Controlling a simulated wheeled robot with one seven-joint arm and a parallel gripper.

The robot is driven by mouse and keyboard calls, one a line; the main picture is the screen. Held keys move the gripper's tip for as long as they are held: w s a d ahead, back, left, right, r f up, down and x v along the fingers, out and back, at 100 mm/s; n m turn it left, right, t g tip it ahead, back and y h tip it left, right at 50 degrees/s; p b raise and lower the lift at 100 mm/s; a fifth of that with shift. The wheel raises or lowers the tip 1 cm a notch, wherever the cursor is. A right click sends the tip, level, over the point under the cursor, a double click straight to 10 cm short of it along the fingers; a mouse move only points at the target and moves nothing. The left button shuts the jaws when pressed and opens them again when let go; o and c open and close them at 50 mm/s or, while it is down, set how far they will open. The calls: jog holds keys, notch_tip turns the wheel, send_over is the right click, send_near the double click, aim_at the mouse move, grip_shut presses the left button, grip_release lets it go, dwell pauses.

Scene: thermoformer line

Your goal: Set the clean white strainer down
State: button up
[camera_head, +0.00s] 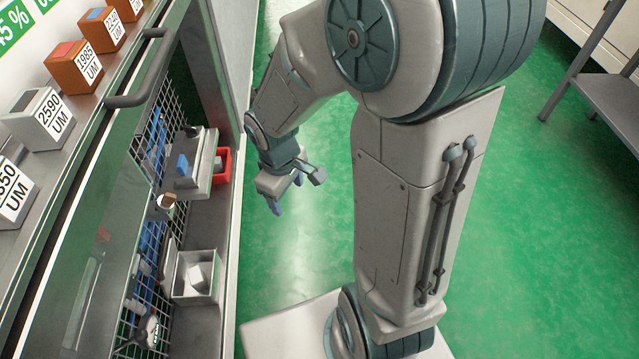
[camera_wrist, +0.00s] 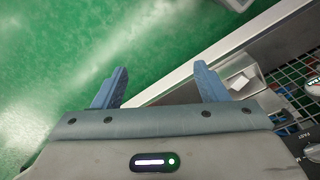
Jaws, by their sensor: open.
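My gripper (camera_head: 287,194) is open and empty, above the green floor just right of the machine. In the wrist view its two blue fingers (camera_wrist: 160,84) stand wide apart with only floor and the machine's edge between and beyond them. A white piece (camera_head: 197,276) lies in a pale open box (camera_head: 181,292) low in the machine bay. It also shows in the wrist view (camera_wrist: 238,82), right of the right finger. I cannot tell for sure that it is the strainer. My gripper is apart from it.
A grey ledge (camera_head: 203,172) holds a blue block (camera_head: 183,166), with a red bin (camera_head: 226,165) beside it. A wire mesh (camera_head: 150,185) backs the bay. Labelled blocks (camera_head: 40,118) line the upper shelf. Green floor (camera_head: 300,240) is clear right of the machine.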

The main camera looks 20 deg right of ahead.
jog(key=s+d+r+m, duration=0.4)
jog(key=s+r+m, duration=0.3)
jog(key=s+r, duration=0.1)
jog(key=shift+d+r+m+t+y, duration=0.15)
jog(key=shift+r+m+t+y, duration=0.15)
jog(key=shift+r, duration=0.6)
